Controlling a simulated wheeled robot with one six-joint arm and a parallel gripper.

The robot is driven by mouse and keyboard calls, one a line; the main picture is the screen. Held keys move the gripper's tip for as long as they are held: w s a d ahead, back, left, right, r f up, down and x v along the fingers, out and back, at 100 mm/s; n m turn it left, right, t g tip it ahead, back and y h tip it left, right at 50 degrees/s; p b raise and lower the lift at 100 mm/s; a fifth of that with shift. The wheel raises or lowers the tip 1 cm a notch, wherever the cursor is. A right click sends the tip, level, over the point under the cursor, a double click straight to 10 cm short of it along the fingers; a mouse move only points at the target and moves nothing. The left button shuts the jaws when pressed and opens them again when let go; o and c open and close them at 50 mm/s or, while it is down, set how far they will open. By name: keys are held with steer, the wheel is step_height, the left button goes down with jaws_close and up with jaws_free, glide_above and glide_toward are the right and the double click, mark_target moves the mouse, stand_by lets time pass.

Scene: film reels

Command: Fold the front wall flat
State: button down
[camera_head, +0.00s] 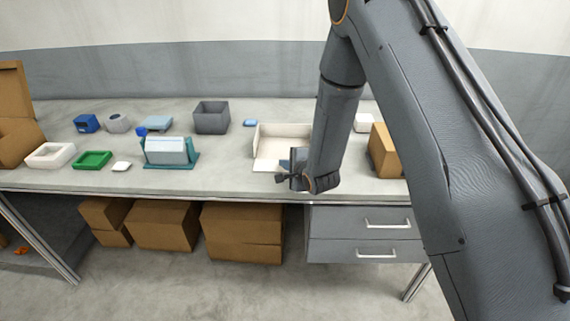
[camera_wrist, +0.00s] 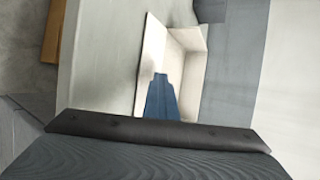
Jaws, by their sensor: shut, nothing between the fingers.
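A white open box (camera_head: 285,131) stands on the bench at the centre right. Its near side, the front wall (camera_head: 266,166), leans outward towards the bench's front edge and looks low or flat; the exact angle is hard to tell. The front wall also shows in the wrist view (camera_wrist: 149,58), as a pale panel on the left of the box. My gripper (camera_head: 292,162) is shut and empty, at the box's front right. In the wrist view its blue-grey fingers (camera_wrist: 160,88) overlap the lower part of the box. My arm hides the box's right side.
A cardboard box (camera_head: 383,151) stands close to the right of my gripper. A grey bin (camera_head: 211,117), a teal stand with a pale block (camera_head: 168,152) and a green tray (camera_head: 93,160) are to the left. Drawers (camera_head: 364,223) lie below the bench edge.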

steer(key=c, duration=2)
jaws_free()
steer(key=shift+s+d+f+p, duration=0.1)
steer(key=shift+s+d+p, duration=0.4)
steer(key=shift+s, duration=0.9)
steer(key=shift+s+d+p, duration=0.25)
steer(key=shift+s+d, duration=0.3)
steer(key=shift+s, duration=0.8)
steer(key=shift+s+d+f+p, duration=0.1)
steer(key=shift+s+d+p, duration=0.4)
steer(key=shift+s, duration=0.9)
steer(key=b+v, duration=0.2)
steer(key=v, duration=0.6)
steer(key=shift+b, duration=0.3)
steer(key=shift+w+d, duration=0.1)
